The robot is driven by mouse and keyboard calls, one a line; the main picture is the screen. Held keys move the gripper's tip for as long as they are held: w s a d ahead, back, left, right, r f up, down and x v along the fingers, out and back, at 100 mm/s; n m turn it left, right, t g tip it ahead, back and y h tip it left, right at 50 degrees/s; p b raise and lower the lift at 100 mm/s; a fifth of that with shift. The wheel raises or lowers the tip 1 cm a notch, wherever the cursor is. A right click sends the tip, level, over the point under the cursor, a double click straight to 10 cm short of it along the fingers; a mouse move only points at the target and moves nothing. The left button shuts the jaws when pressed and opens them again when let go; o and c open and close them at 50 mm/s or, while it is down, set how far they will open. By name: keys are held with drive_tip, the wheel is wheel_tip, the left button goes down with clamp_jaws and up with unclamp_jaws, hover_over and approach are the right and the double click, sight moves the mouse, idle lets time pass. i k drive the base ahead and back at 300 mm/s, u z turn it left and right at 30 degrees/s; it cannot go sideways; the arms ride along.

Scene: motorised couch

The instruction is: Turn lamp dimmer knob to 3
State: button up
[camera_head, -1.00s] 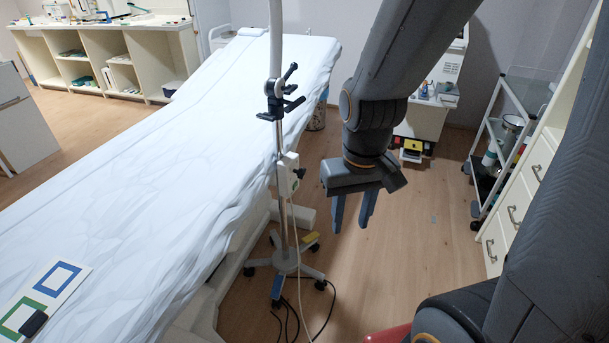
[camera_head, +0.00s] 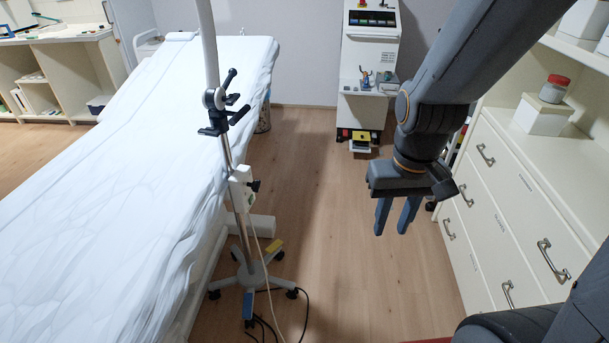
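The lamp stand (camera_head: 227,155) rises beside the couch on a wheeled base. A small white control box (camera_head: 240,188) is fixed on its pole, with a black dimmer knob (camera_head: 254,186) on its right side. The knob's setting cannot be read from here. My gripper (camera_head: 395,218) hangs to the right of the stand, pointing down over the floor. Its two blue fingers are apart with nothing between them. It is well clear of the knob.
The white-sheeted couch (camera_head: 130,180) fills the left. A drawer cabinet (camera_head: 515,200) stands on the right. A white machine (camera_head: 365,70) is at the back. The lamp base (camera_head: 254,277) and a black cable (camera_head: 306,310) are on the floor. Open floor lies between stand and cabinet.

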sight(255, 185)
drive_tip(key=z, duration=0.3)
drive_tip(key=i, duration=0.3)
drive_tip(key=u, duration=1.2)
